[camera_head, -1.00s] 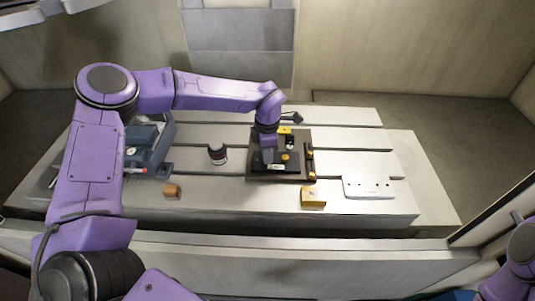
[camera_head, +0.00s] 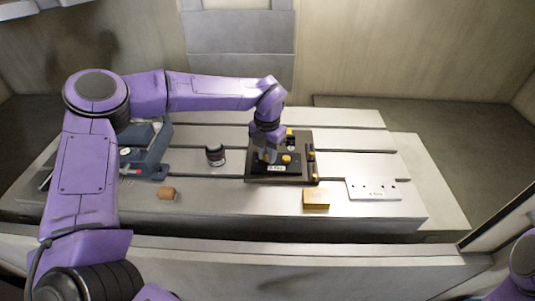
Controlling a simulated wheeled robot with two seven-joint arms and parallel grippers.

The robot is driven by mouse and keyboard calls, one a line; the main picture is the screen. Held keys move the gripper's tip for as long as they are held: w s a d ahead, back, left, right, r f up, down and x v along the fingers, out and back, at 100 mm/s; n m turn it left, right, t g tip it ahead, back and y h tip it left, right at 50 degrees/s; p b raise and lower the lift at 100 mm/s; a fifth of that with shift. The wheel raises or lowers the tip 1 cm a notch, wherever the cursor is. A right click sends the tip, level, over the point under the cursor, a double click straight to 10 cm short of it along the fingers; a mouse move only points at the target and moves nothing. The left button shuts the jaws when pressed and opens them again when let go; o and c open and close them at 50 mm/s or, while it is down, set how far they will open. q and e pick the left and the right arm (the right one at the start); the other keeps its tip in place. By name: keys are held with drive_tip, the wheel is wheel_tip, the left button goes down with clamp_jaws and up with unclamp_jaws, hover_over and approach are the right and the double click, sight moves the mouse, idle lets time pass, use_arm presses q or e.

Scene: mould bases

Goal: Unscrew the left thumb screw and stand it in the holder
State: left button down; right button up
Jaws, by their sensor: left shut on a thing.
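A dark mould base (camera_head: 302,141) lies on the pale slotted table. A black block with a white label (camera_head: 276,168) sits on it. My left gripper (camera_head: 267,158) points down at the left part of this block and is shut on the left thumb screw, which its fingers hide almost fully. I cannot tell whether the screw is still in its thread. The yellow right thumb screw (camera_head: 287,159) stands on the block just right of the fingers. A white plate with several small dark holes (camera_head: 373,194), likely the holder, lies at the right. My right gripper is out of view.
A yellow box (camera_head: 316,199) stands in front of the base. A blue-grey vise-like device (camera_head: 150,155) stands at the left.

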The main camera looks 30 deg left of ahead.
use_arm(q)
drive_tip(key=shift+r+p, duration=2.15)
drive_tip(key=shift+r, duration=0.6)
